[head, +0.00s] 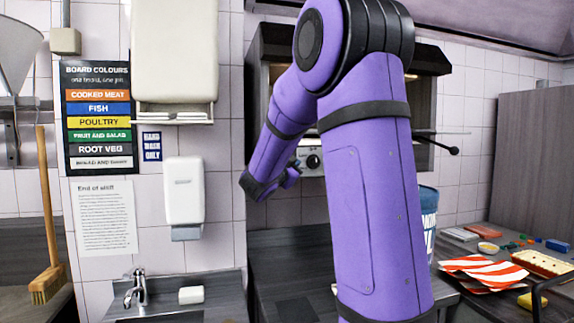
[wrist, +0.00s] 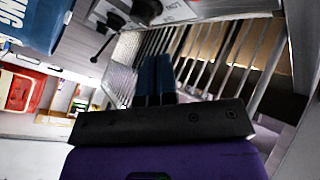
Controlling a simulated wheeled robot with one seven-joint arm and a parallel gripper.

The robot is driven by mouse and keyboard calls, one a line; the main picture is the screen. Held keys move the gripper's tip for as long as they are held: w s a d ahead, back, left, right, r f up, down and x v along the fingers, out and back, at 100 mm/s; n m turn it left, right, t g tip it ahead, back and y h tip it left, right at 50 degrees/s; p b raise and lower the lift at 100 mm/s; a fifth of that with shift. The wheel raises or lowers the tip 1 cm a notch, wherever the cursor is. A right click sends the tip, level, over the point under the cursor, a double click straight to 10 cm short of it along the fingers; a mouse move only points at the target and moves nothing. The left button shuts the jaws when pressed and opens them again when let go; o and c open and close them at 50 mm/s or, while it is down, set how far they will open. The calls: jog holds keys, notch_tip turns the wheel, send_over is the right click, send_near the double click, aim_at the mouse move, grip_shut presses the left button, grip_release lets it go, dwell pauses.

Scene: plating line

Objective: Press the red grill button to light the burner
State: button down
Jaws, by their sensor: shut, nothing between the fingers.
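The grill (head: 262,75) is a dark wall unit behind my purple arm in the head view. Part of its light control panel (head: 311,170) with a round black knob (head: 313,161) shows beside the arm. In the wrist view, the panel edge (wrist: 235,8) and a dark knob (wrist: 147,9) lie at the top, with the rack bars (wrist: 185,48) below.
A black ball-ended lever (head: 453,151) sticks out right of the grill. A blue and white tub (head: 428,205) stands on the counter behind my arm. A sink tap (head: 139,289) stands left.

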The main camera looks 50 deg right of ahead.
jog(key=shift+w+d, duration=0.55)
jog(key=shift+w, duration=0.35)
jog(key=shift+w+d, duration=0.55)
jog(key=shift+w, duration=0.3)
jog(key=shift+w, duration=0.1)
dwell(0.7)
jog(key=shift+w+d, duration=0.2)
jog(key=shift+w, duration=0.05)
jog(key=shift+w+d, duration=0.25)
jog(key=shift+w, duration=0.15)
dwell(1.0)
jog(key=shift+s+a, duration=0.1)
jog(key=shift+s, duration=0.05)
jog(key=shift+s+a, duration=0.4)
jog(key=shift+s, duration=0.2)
jog(key=shift+s+a, duration=0.45)
jog(key=shift+s, duration=0.25)
jog(key=shift+s+a, duration=0.4)
jog(key=shift+s, duration=0.35)
jog(key=shift+s+a, duration=0.45)
jog(key=shift+s, duration=0.25)
